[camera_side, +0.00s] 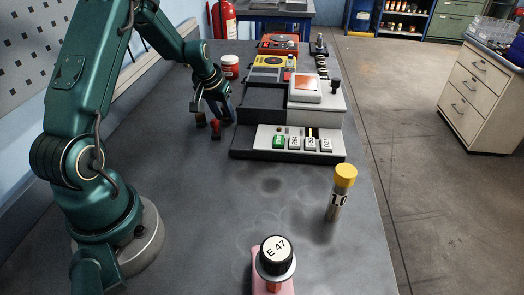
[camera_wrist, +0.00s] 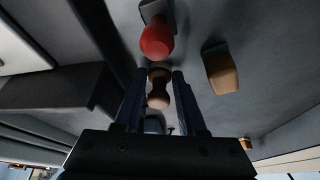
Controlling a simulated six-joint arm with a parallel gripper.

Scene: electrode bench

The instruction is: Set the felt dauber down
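A small tan, round-ended wooden piece with a dark band, which looks like the felt dauber (camera_wrist: 158,97), is between the fingers of my gripper (camera_wrist: 159,76) in the wrist view. The fingers lie close along both its sides, and my gripper appears shut on it. In the side view my gripper (camera_side: 223,110) is low over the bench, left of the grey device. The dauber is not clear there, and I cannot tell whether its end touches the bench.
A red-knobbed stamp (camera_wrist: 157,38) stands just beyond the fingertips; a tan block (camera_wrist: 221,72) is to their right. The grey device with buttons (camera_side: 290,140) stands close by. A yellow-capped tube (camera_side: 341,195) and an E 47 knob (camera_side: 275,254) are nearer the camera. Bench between is clear.

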